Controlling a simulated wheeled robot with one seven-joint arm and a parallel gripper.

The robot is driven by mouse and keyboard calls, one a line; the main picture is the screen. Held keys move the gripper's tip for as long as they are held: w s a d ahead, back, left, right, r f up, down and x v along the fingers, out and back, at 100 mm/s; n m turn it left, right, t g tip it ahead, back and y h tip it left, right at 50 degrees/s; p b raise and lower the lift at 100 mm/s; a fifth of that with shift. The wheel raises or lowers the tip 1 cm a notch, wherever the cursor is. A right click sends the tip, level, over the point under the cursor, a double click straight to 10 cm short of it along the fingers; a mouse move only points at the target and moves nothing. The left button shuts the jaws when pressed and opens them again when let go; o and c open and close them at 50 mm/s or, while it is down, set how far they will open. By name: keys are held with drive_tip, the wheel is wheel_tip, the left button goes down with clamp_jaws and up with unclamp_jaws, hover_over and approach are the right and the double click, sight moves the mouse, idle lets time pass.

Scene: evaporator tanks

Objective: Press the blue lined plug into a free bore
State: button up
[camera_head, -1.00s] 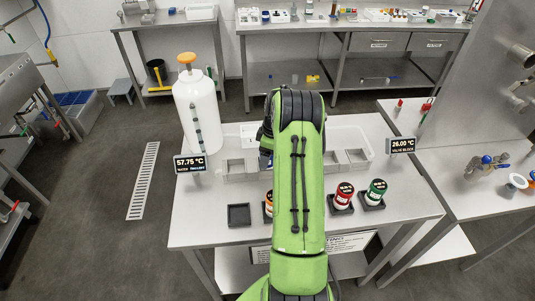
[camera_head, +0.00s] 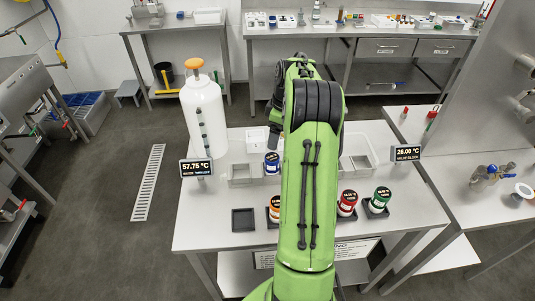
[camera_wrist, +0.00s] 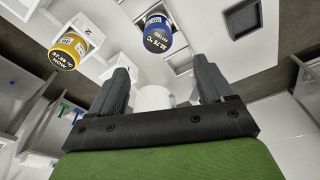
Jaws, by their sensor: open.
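A blue-topped cylinder with a white label (camera_head: 272,163) stands on the steel table, left of my arm, by the row of square pockets. A blue-ended cylinder also shows in the wrist view (camera_wrist: 158,36), above and beyond my fingertips; I cannot tell if it is the same one. My gripper (camera_wrist: 160,85) is open, its fingers apart with nothing gripped. In the head view it is hidden behind my arm. I cannot make out a free bore for certain. A square pocket (camera_head: 240,172) near the blue cylinder looks empty.
Orange (camera_head: 274,207), red (camera_head: 347,203) and green (camera_head: 381,199) cylinders stand in dark holders along the front. An empty dark square tray (camera_head: 243,220) lies at front left. A tall white tank (camera_head: 203,120) stands at back left. A temperature display (camera_head: 408,153) stands at right.

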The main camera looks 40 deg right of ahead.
drive_tip(key=s+a+r+m+t+h, duration=0.1)
drive_tip(key=s+a+r, duration=0.1)
drive_tip(key=a+r, duration=0.45)
drive_tip(key=s+a+r+m, duration=0.1)
drive_tip(key=a+r, duration=0.2)
drive_tip(key=a, duration=0.6)
drive_tip(key=s+a+r+t+h, duration=0.1)
drive_tip(key=s+a+r, duration=0.1)
drive_tip(key=a+r, duration=0.45)
drive_tip(key=s+a+f+m+t+y, duration=0.1)
drive_tip(key=s+a+f+m+t, duration=0.1)
drive_tip(key=s+a, duration=0.9)
drive_tip(key=s+f+m, duration=0.1)
drive_tip(key=s+f, duration=0.1)
drive_tip(key=s, duration=0.2)
drive_tip(key=shift+a, duration=0.4)
drive_tip(key=shift+s+m, duration=0.1)
drive_tip(key=shift+m, duration=0.2)
